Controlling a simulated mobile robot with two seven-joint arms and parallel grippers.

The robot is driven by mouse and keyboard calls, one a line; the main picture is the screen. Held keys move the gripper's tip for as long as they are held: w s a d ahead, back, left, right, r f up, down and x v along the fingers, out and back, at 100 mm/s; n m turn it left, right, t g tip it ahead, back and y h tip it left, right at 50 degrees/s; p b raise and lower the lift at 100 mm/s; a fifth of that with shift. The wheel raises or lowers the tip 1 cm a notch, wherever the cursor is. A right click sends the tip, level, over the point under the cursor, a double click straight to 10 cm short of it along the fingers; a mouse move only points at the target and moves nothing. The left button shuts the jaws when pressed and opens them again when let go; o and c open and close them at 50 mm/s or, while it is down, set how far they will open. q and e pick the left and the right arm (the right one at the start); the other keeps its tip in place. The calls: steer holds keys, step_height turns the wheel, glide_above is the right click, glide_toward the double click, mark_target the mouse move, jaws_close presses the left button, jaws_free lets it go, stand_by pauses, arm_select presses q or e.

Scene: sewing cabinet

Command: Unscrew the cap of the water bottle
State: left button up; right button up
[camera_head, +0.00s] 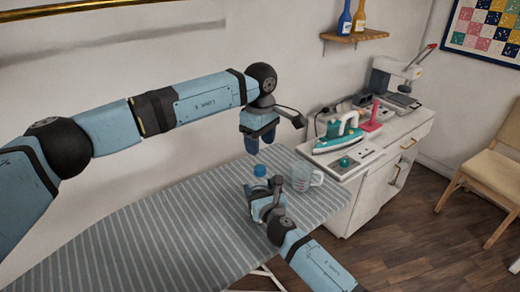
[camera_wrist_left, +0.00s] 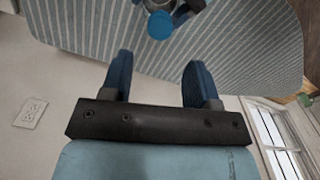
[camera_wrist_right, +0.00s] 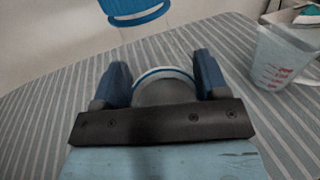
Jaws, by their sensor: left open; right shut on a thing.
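The water bottle has a round blue cap (camera_head: 260,170), which sits on top, below my left gripper (camera_head: 258,145) in the head view. The cap also shows at the top of the left wrist view (camera_wrist_left: 160,25), beyond the open, empty fingers, and at the top of the right wrist view (camera_wrist_right: 135,12). My right gripper (camera_head: 263,200) is shut on the bottle's clear body (camera_wrist_right: 165,90), low over the ironing board. The arm and gripper hide much of the body in the head view. My left gripper points down, apart from the cap.
A clear measuring cup (camera_head: 304,177) stands on the striped ironing board (camera_head: 150,240), close right of the bottle. A white cabinet (camera_head: 370,200) behind carries a teal iron (camera_head: 340,135) and a sewing machine (camera_head: 400,75). The board's left part is clear.

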mark_target(260, 168)
arm_select(q)
steer(key=m, duration=0.4)
steer(key=shift+m, duration=0.3)
steer(key=m, duration=1.1)
steer(key=shift+f+m, duration=0.5)
step_height(260, 168, down, 7)
steer(key=shift+f, duration=0.1)
